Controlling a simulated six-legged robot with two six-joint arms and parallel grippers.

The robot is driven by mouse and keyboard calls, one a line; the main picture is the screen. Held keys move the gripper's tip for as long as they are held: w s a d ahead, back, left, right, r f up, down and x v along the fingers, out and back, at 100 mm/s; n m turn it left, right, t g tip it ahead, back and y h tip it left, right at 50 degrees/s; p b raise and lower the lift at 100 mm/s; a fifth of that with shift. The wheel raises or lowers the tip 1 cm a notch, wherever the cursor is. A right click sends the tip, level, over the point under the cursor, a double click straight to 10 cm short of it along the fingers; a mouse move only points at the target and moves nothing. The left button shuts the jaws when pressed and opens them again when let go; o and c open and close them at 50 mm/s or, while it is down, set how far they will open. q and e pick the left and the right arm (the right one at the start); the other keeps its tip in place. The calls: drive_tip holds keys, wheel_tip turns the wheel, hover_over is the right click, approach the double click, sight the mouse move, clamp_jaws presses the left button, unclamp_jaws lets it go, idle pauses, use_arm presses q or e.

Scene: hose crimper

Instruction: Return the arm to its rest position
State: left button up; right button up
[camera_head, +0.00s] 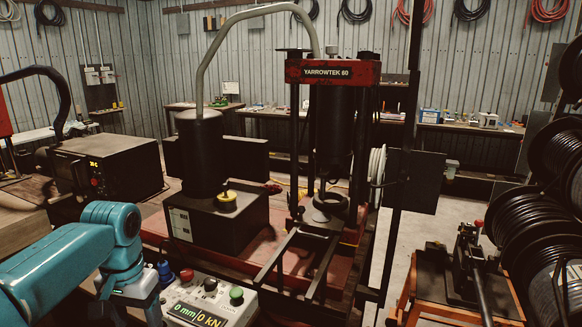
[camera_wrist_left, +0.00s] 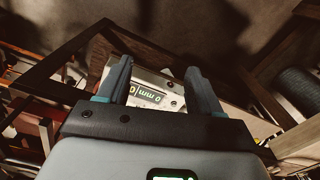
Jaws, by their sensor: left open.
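My left arm, teal, comes in from the left in the head view and bends downward at its wrist, left of the control box (camera_head: 212,296). My left gripper (camera_wrist_left: 158,82) is open in the wrist view, with its two fingers apart and nothing between them. The control box's display (camera_wrist_left: 147,95) shows beyond the fingers; I cannot tell the distance. In the head view the display reads 0 mm and 0 kN. The red-topped crimper press (camera_head: 333,72), marked YARROWTEK 80, stands right of my arm, with a dark ring-shaped die (camera_head: 330,203) low in its frame. My right gripper is not in view.
A dark pump unit (camera_head: 205,215) with a curved hose stands behind the control box. A dark cabinet (camera_head: 108,170) is at left. A bench tool on an orange stand (camera_head: 466,275) and hose reels (camera_head: 540,210) stand at right. Open floor lies between press and stand.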

use_arm(q)
drive_tip(key=s+d+f+h, duration=0.1)
drive_tip(key=d+f, duration=0.3)
drive_tip(key=f, duration=0.5)
drive_tip(key=s+d+f+h, duration=0.1)
drive_tip(key=d+f, duration=0.2)
drive_tip(key=f, duration=0.6)
drive_tip(key=s+d+f+h, duration=0.1)
drive_tip(key=d+f, duration=0.3)
drive_tip(key=f, duration=0.5)
drive_tip(key=s+d+f+n, duration=0.1)
drive_tip(key=s+d+f, duration=0.1)
drive_tip(key=s+f, duration=0.3)
drive_tip(key=s+d+f+n+h, duration=0.1)
drive_tip(key=s+f, duration=0.5)
drive_tip(key=s, duration=0.8)
drive_tip(key=shift+s+d+f+n, duration=0.2)
drive_tip(key=shift+d+n, duration=0.3)
drive_tip(key=shift+d, duration=0.65)
drive_tip(key=shift+w, duration=0.1)
